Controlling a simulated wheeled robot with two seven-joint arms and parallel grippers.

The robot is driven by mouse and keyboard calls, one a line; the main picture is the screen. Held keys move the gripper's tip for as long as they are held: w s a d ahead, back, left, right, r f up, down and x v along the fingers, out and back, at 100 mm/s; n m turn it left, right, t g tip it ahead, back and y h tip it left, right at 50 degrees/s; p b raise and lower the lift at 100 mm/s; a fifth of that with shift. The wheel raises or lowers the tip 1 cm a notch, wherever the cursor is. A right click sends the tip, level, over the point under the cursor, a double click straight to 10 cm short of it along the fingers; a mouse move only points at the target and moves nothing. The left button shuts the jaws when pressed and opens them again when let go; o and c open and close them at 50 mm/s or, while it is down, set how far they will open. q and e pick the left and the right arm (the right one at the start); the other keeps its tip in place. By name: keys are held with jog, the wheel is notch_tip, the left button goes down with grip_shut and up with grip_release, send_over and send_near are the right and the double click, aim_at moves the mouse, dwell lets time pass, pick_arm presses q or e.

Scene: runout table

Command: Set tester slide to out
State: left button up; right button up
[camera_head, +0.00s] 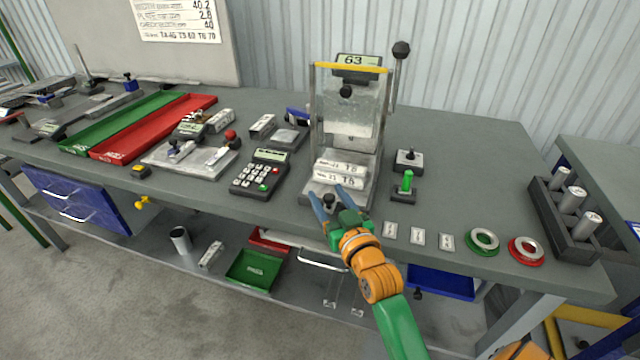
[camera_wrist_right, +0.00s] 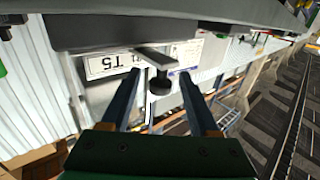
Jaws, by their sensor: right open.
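The tester (camera_head: 348,110) is a grey metal stand with a yellow top bar, a display reading 63 and a black-knobbed lever (camera_head: 400,52) on its right. At its foot is the slide (camera_head: 317,187), a plate with a dark knob (camera_head: 329,200) at its front. Two white labelled blocks (camera_head: 340,174) lie on the slide. My right gripper (camera_head: 328,193) is open at the slide's front, its fingers on either side of the knob. In the right wrist view the knob (camera_wrist_right: 160,84) shows between the spread fingers (camera_wrist_right: 158,78); contact cannot be told. My left gripper is not in view.
A keypad (camera_head: 260,173) stands left of the tester. Small labels, a green ring (camera_head: 483,241) and a red ring (camera_head: 526,250) lie along the front edge.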

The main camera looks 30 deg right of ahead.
jog(key=shift+w+d+r, duration=0.1)
jog(key=shift+w+r, duration=0.15)
jog(key=shift+w, duration=0.25)
jog(key=shift+w+d+f, duration=0.1)
jog(key=shift+w+f, duration=0.1)
jog(key=shift+w, duration=0.35)
jog(key=shift+w+d+f, duration=0.1)
jog(key=shift+w+f, duration=0.05)
jog(key=shift+w, duration=0.35)
jog(key=shift+s+r, duration=0.1)
jog(key=shift+s, duration=0.1)
jog(key=c, duration=0.6)
grip_shut()
